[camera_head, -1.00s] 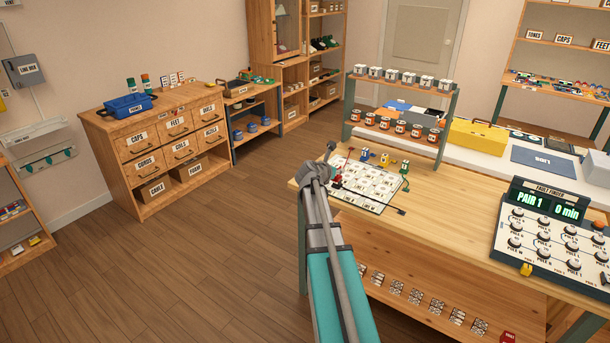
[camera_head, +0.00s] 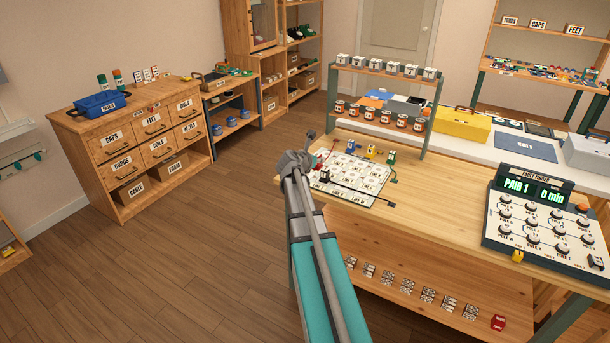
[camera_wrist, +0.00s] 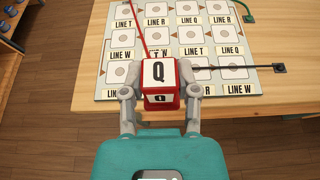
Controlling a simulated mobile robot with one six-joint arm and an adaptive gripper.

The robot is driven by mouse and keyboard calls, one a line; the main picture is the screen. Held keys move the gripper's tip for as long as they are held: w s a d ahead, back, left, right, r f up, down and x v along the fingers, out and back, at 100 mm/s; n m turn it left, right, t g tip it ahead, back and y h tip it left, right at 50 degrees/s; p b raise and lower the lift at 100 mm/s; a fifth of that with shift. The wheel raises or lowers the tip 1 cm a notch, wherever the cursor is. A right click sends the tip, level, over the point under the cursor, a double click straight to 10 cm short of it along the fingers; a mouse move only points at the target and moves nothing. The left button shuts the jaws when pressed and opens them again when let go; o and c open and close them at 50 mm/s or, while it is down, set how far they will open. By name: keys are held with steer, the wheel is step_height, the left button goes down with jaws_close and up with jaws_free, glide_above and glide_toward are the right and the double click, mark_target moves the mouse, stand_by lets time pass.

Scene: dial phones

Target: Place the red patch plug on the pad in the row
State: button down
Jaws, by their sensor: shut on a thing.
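In the wrist view my gripper (camera_wrist: 160,108) is shut on the red patch plug (camera_wrist: 176,103), a red block with white faces marked Q. A red cord runs up from it. The plug is over the near part of the white board (camera_wrist: 108,74), which bears rows of round pads labelled LINE with letters; the pads just behind and under the plug are hidden. In the head view the board (camera_head: 375,200) lies at the workbench's left end, and my arm hides part of its near side. Blue (camera_head: 370,151), yellow (camera_head: 351,149) and green plugs (camera_head: 391,157) stand along its far edge.
A black cord (camera_wrist: 235,67) crosses the board to a black end piece (camera_wrist: 279,68) on the bench. A rack of cans (camera_head: 385,115) stands behind the board. The fault finder (camera_head: 540,225) stands at the right. The bench (camera_head: 440,195) between is clear.

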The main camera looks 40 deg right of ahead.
steer(key=shift+s+d+r+p, duration=0.1)
steer(key=shift+s+r+p, duration=0.05)
steer(key=shift+r+p, duration=0.4)
stand_by(0.5)
steer(key=w+d+f+b, duration=0.1)
steer(key=w+f+b, duration=0.1)
steer(key=w, duration=0.2)
steer(key=w+d+f+b, duration=0.2)
steer(key=w+f+b, duration=0.1)
steer(key=w+d+f+b, duration=0.1)
steer(key=w+f+b, duration=0.2)
steer(key=w, duration=0.1)
steer(key=shift+w+d+f, duration=0.15)
steer(key=shift+w+d, duration=0.05)
steer(key=shift+w, duration=0.1)
steer(key=shift+w+d+f+b, duration=0.1)
steer(key=shift+w+f+b, duration=0.3)
steer(key=shift+b, duration=0.15)
steer(key=shift+w+d+f+b, duration=0.15)
steer(key=shift+w+f+b, duration=0.2)
steer(key=shift+f+b, duration=0.25)
step_height(320, 180, down, 3)
steer(key=b, duration=0.3)
steer(key=shift+r, duration=0.1)
